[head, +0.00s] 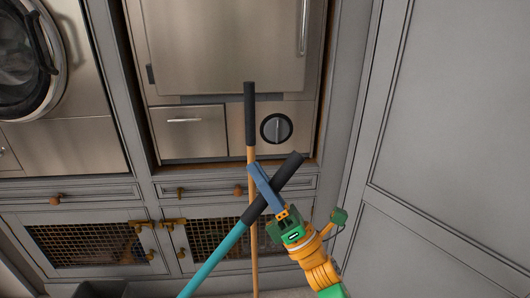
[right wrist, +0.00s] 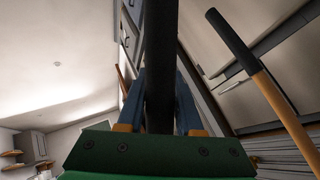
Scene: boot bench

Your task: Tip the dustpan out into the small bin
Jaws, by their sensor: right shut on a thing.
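My right gripper (head: 268,189) is shut on the black grip of a long teal handle (head: 215,257). The handle slants from upper right down to the bottom edge in the head view. It looks like the dustpan's handle, but its lower end is out of view, so no pan shows. In the right wrist view the black grip (right wrist: 161,60) runs between the two blue fingers of this gripper (right wrist: 160,100). A dark container rim (head: 100,289), perhaps the small bin, shows at the bottom left. My left gripper is not in view.
A wooden pole with a black grip (head: 250,115) stands nearly upright beside the teal handle; it also shows in the right wrist view (right wrist: 235,45). Behind are an oven-like appliance (head: 225,45), a round-doored machine (head: 25,60) and mesh-fronted cabinets (head: 85,243). A grey panel (head: 450,120) closes the right.

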